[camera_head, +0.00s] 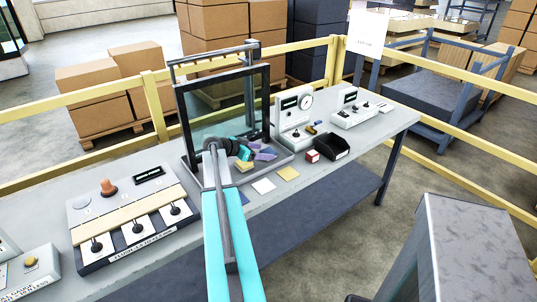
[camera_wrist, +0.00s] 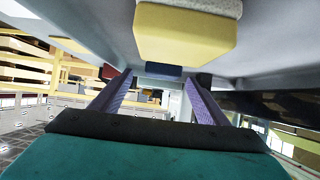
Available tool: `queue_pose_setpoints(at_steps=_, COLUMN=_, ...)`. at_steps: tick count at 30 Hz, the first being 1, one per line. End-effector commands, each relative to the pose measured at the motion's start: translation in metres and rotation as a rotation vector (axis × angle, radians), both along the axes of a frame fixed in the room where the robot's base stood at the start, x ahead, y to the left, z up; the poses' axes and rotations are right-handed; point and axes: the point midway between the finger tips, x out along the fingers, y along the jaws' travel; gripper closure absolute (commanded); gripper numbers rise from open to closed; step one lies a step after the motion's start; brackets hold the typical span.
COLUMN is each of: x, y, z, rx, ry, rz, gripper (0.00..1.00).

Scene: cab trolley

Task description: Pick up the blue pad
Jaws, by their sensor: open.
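In the wrist view, which looks upside down, the blue pad (camera_wrist: 163,70) shows beyond and between my fingertips. My gripper (camera_head: 264,153) is low over the bench by the framed clear screen, with its purple fingers towards the pad. In the wrist view my gripper (camera_wrist: 160,84) has its fingers apart, with nothing held between them. A gap remains between fingertips and pad.
A yellow block (camera_wrist: 187,32) with a pale layer is close to the fingers. The framed screen (camera_head: 228,105) stands beside my gripper. The gauge unit (camera_head: 294,116), a red box (camera_head: 312,156) and a black bin (camera_head: 331,147) stand nearby. Flat cards lie at the bench's front.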

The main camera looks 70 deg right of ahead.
Motion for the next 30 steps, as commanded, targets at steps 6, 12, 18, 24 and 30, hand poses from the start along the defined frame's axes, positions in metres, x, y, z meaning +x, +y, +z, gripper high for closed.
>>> queue_pose_setpoints(at_steps=6, x=-0.009, y=-0.02, z=-0.008, rx=0.002, ry=0.001, rz=-0.001, gripper=0.31)
queue_pose_setpoints(at_steps=12, x=-0.018, y=-0.033, z=-0.018, rx=0.0, ry=0.0, rz=-0.001, gripper=0.31)
queue_pose_setpoints(at_steps=18, x=-0.019, y=-0.034, z=-0.02, rx=0.0, ry=0.0, rz=0.001, gripper=0.31)
queue_pose_setpoints(at_steps=24, x=-0.019, y=-0.033, z=-0.02, rx=0.0, ry=0.0, rz=0.001, gripper=0.31)
queue_pose_setpoints(at_steps=30, x=-0.018, y=-0.033, z=-0.02, rx=0.0, ry=0.0, rz=0.002, gripper=0.31)
